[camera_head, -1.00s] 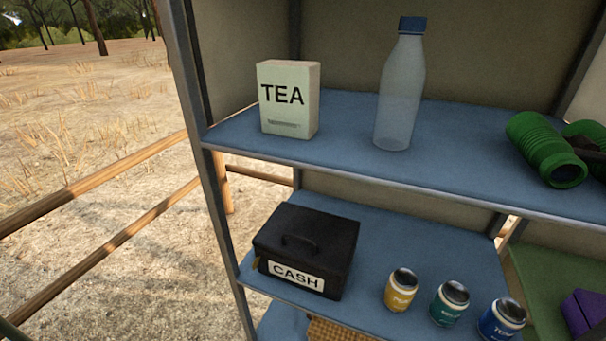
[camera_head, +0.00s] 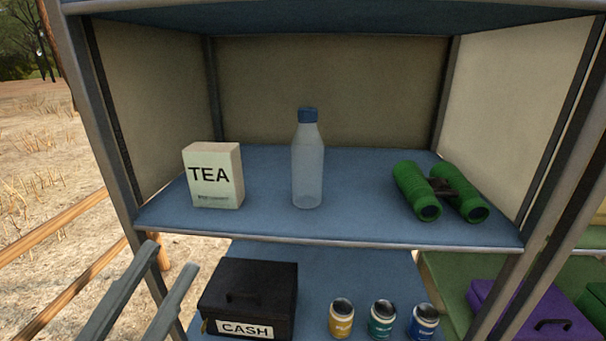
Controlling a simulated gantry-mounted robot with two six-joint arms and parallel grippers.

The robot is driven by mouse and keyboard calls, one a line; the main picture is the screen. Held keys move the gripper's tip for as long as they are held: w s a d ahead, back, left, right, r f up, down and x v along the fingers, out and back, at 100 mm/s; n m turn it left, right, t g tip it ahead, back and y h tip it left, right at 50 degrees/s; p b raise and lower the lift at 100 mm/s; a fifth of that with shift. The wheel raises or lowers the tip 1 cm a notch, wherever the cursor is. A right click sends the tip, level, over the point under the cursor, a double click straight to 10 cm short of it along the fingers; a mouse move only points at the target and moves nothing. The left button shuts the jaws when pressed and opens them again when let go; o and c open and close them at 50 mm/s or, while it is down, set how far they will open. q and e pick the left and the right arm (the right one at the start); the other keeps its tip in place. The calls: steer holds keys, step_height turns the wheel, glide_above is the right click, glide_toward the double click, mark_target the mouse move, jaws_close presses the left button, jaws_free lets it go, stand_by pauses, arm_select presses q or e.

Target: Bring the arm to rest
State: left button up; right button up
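My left gripper (camera_head: 169,257) reaches in from the lower left. Its two grey fingers are spread apart, and nothing shows between them. It appears in front of the shelf unit's left post, left of the black cash box (camera_head: 252,290). I cannot tell its exact distance from the shelf. My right gripper is not in view.
The blue upper shelf (camera_head: 262,195) holds a tea box (camera_head: 215,177), a clear bottle with a blue cap (camera_head: 308,165) and green binoculars (camera_head: 436,192). Below, yellow (camera_head: 341,318), teal (camera_head: 382,318) and blue (camera_head: 424,320) tins stand right of the cash box. A purple case (camera_head: 535,312) lies lower right.

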arm_select(q)
steer(key=a+r+n+t+y+p, duration=0.1)
steer(key=r+n+y+p, duration=0.2)
steer(key=r+p, duration=1)
steer(key=a+r+n+t+y+p, duration=0.1)
steer(key=r+n+p, duration=0.3)
steer(key=r+p, duration=0.9)
steer(key=s+a+r+n+t+y+p, duration=0.1)
steer(key=r+p, duration=1.1)
steer(key=r, duration=1.3)
steer(key=a+n+t+y, duration=0.1)
steer(key=n+y, duration=0.1)
steer(key=y, duration=0.1)
steer(key=shift+n+t+y+p, duration=0.3)
steer(key=shift+n+t+p, duration=0.1)
